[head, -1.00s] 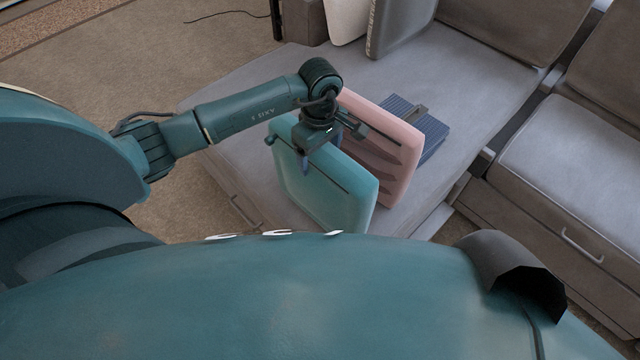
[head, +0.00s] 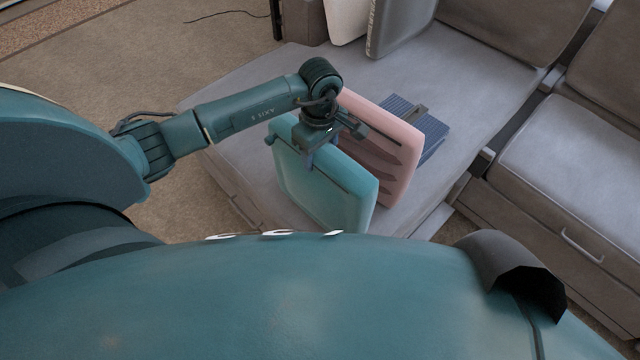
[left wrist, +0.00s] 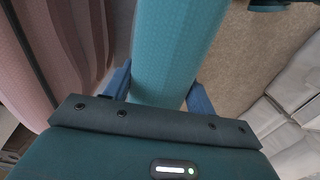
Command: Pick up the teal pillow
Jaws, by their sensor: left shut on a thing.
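The teal pillow (head: 325,187) stands on edge on the near part of the grey sofa seat in the head view. My left gripper (head: 308,160) is over its top edge, shut on it, with a finger on the near face. In the left wrist view the teal pillow (left wrist: 170,60) runs between the two blue fingers of my left gripper (left wrist: 158,92). The pillow's lower edge is hidden behind my own body in the head view. My right gripper is not in view.
A pink pillow (head: 385,150) stands close behind the teal one, and also shows in the left wrist view (left wrist: 60,50). A blue ribbed object (head: 432,130) lies beyond it. A grey cushion (head: 395,25) leans there.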

